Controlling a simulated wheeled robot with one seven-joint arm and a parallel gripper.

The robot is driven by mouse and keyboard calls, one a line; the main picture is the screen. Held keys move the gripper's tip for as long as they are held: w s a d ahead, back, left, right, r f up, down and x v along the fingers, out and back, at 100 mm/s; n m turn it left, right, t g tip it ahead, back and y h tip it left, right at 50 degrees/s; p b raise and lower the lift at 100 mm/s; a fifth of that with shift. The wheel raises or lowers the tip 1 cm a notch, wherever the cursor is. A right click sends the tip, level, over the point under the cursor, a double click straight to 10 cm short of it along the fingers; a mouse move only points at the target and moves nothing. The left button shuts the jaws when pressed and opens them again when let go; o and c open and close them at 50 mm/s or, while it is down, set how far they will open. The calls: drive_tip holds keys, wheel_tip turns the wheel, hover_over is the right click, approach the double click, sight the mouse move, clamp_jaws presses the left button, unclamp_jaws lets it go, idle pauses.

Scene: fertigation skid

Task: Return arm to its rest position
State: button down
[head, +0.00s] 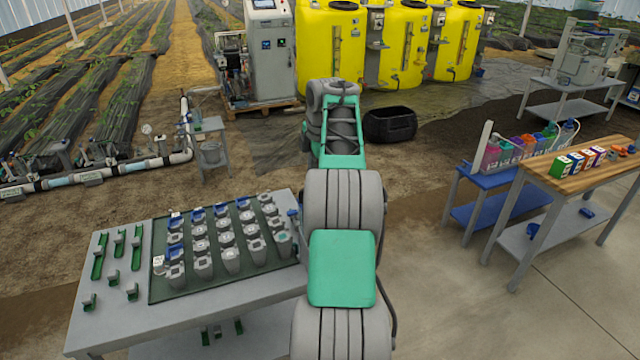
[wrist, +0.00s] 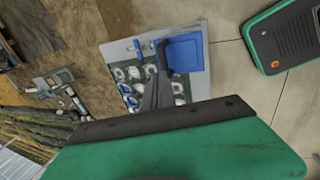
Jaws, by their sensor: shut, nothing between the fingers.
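My arm (head: 342,265) rises from the bottom centre of the head view and reaches forward past the right end of the grey table, with grey and green links. Its far end folds near the black tub, and the fingers cannot be made out there. In the wrist view the dark fingers of my gripper (wrist: 161,78) are together, with nothing seen between them. The gripper is above the floor and table area, and no object is attached to it.
A grey table (head: 120,325) with a dark green mat of several grey cups stands left of my arm. A black tub (head: 390,125) lies ahead. Yellow tanks (head: 405,45) stand behind it. A wooden-topped bench (head: 560,172) and blue cart (head: 480,180) are right; concrete floor between is clear.

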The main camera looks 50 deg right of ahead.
drive_tip(key=w+d+p+v, duration=0.1)
drive_tip(key=p+v, duration=0.3)
drive_tip(key=v, duration=0.5)
drive_tip(key=s+a+f+m+g+y, duration=0.1)
drive_tip(key=s+a+f+m, duration=0.15)
drive_tip(key=f+m, duration=0.6)
drive_tip(key=s+a+f+m, duration=0.1)
drive_tip(key=s+f+m, duration=0.2)
drive_tip(key=f+m, duration=0.5)
drive_tip(key=s+a+f+m+g, duration=0.15)
drive_tip(key=s+a, duration=0.25)
drive_tip(key=a, duration=0.5)
drive_tip(key=s+a+m, duration=0.2)
drive_tip(key=s+a, duration=0.2)
drive_tip(key=a, duration=0.4)
drive_tip(key=s+a+n+b, duration=0.15)
drive_tip(key=s+a, duration=0.25)
drive_tip(key=a, duration=0.7)
drive_tip(key=w+a+r+n+t, duration=0.2)
drive_tip(key=a+r+n+t, duration=0.2)
drive_tip(key=a+r, duration=0.4)
drive_tip(key=a+n, duration=0.1)
drive_tip(key=a, duration=0.3)
drive_tip(key=shift+a+r, duration=0.25)
